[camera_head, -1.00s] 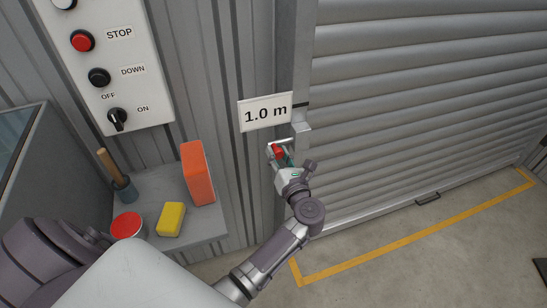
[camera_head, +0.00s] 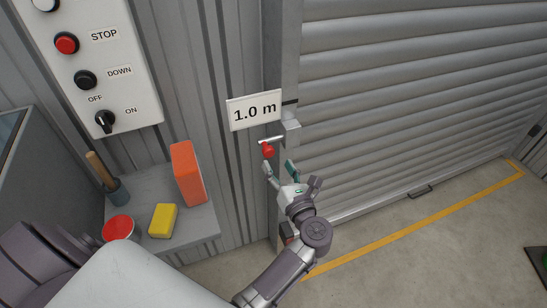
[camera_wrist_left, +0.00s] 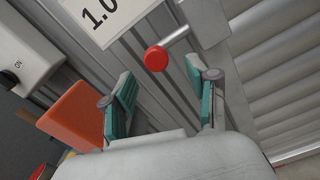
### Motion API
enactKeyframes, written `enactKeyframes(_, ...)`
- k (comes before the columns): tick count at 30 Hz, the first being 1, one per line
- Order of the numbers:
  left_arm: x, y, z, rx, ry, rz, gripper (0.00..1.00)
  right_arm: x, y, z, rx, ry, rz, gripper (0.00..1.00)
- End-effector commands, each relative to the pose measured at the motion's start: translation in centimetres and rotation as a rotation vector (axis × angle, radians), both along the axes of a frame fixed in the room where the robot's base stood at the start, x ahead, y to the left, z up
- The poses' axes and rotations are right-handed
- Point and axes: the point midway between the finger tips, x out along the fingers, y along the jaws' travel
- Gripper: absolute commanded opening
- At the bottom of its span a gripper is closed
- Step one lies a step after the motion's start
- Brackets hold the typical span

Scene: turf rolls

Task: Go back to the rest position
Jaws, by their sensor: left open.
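My left gripper (camera_head: 280,169) is open and empty in the head view, just below a red knob (camera_head: 268,150) on a metal pin at the door rail, under the "1.0 m" sign (camera_head: 254,111). In the left wrist view the two teal-padded fingers (camera_wrist_left: 162,95) stand apart, with the red knob (camera_wrist_left: 155,59) beyond them and clear of both pads. My right gripper is not in view.
The control panel (camera_head: 143,90) is on the wall at the left. A grey shelf (camera_head: 205,228) carries an orange block (camera_head: 187,173), a yellow block (camera_head: 163,220), a red-topped can (camera_head: 119,228) and a wooden-handled tool (camera_head: 103,175). The roller door (camera_head: 400,90) is at the right, with floor in front.

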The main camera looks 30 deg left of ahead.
Motion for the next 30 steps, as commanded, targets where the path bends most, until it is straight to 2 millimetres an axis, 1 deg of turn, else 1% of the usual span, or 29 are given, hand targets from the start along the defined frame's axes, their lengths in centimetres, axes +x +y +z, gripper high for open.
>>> enactKeyframes(1, -0.4, -0.4, 0.0, -0.002, 0.001, 0.000, 0.59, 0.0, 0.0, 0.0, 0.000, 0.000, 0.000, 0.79)
enactKeyframes(5, -0.8, -0.9, 0.1, 0.000, -0.001, 0.000, 0.59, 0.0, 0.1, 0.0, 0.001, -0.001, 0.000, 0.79)
enactKeyframes(19, -0.8, -1.0, 0.0, 0.003, 0.000, -0.001, 0.59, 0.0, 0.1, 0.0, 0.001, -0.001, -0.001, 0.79)
enactKeyframes(22, -0.6, -1.2, -0.8, 0.075, 0.048, -0.035, 0.59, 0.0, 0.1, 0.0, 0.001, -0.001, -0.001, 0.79)
enactKeyframes(23, -0.5, -1.5, -1.4, 0.127, 0.081, -0.060, 0.59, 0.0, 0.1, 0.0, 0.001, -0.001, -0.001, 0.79)
enactKeyframes(25, 0.0, -2.5, -3.7, 0.315, 0.203, -0.156, 0.59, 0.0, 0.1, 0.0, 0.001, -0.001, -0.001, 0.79)
enactKeyframes(26, 0.1, -3.2, -5.3, 0.424, 0.275, -0.212, 0.59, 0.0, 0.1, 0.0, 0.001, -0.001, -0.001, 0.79)
enactKeyframes(27, 0.1, -4.3, -7.8, 0.577, 0.379, -0.299, 0.59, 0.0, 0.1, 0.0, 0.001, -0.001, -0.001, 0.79)
enactKeyframes(29, -0.4, -5.9, -11.9, 0.795, 0.526, -0.428, 0.59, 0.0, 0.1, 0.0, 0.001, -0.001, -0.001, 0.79)
enactKeyframes(30, -1.1, -6.9, -14.8, 0.930, 0.618, -0.515, 0.59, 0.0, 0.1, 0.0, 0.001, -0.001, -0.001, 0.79)
